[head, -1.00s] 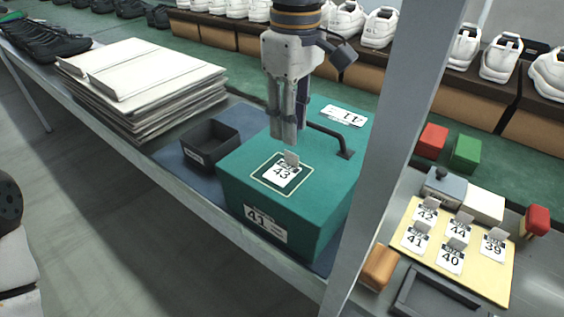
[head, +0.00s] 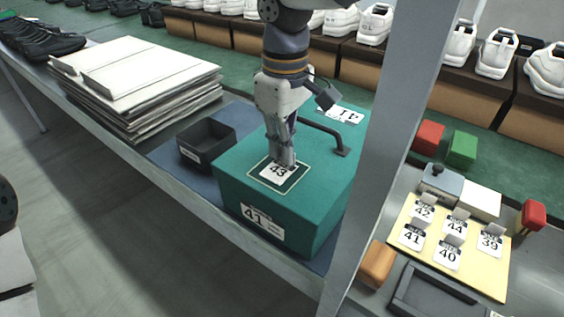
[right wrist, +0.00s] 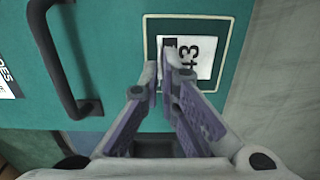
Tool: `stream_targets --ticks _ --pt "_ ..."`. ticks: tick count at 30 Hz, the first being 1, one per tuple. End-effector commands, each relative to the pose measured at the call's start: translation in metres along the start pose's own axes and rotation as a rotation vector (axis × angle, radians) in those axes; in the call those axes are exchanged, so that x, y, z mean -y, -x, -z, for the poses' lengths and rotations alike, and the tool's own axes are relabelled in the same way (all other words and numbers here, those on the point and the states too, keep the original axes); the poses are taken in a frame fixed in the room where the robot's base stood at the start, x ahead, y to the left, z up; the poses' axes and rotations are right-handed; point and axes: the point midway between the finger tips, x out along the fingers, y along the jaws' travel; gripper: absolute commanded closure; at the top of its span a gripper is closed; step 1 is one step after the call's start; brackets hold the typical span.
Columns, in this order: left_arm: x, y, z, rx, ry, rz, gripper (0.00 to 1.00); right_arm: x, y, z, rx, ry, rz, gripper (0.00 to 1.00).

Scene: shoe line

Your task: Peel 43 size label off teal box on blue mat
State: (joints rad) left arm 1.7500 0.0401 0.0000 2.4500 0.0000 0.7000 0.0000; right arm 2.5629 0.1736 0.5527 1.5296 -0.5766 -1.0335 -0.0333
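The teal box (head: 318,190) stands on the blue mat (head: 172,160). The white 43 label (head: 277,174) lies inside a pale outlined square on its lid. It also shows in the right wrist view (right wrist: 204,58), partly covered by my fingers. My right gripper (head: 283,163) points down with its fingertips right at the label's raised tab. In the right wrist view the fingertips (right wrist: 162,66) are close together over the label's edge. They hide the tab, so I cannot tell whether they grip it. My left gripper is not clearly in view.
The lid has a dark handle (head: 325,132) beside my right gripper; a 41 label (head: 261,222) is on the front. A black open tray (head: 207,146) stands left of the box. A grey post (head: 374,170) rises at right, before a yellow board (head: 460,268) with several size labels.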

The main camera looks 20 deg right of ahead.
Motion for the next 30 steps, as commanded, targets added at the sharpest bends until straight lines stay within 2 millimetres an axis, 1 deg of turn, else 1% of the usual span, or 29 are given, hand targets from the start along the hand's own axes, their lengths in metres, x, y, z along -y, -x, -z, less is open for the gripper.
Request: stream_targets --ticks 3,5,8,12,15,18,21,30 --pt "0.000 0.000 0.000 0.000 0.000 0.000 0.60 0.000 0.001 0.000 0.000 0.000 -0.001 1.00" --pt "0.000 0.000 0.000 -0.001 0.000 0.000 0.60 0.000 0.005 0.000 -0.001 0.000 -0.002 1.00" --pt "0.000 0.001 0.001 -0.004 0.000 0.000 0.60 -0.001 0.025 0.001 -0.006 -0.002 -0.004 1.00" --pt "0.000 0.002 0.002 -0.007 0.000 0.000 0.60 0.000 0.062 0.001 -0.006 -0.002 -0.004 1.00" --pt "0.000 0.002 0.001 -0.007 0.000 0.000 0.60 0.000 0.083 0.001 -0.003 -0.001 -0.002 1.00" --pt "0.000 0.002 0.001 -0.006 0.000 0.000 0.60 0.001 0.095 0.001 0.000 0.000 -0.001 1.00" --pt "0.000 0.002 0.001 -0.006 0.000 0.000 0.60 0.001 0.100 0.000 0.002 0.000 0.001 1.00" --pt "0.000 0.002 0.001 -0.006 0.000 0.000 0.60 0.001 0.100 0.000 0.002 0.000 0.001 1.00"
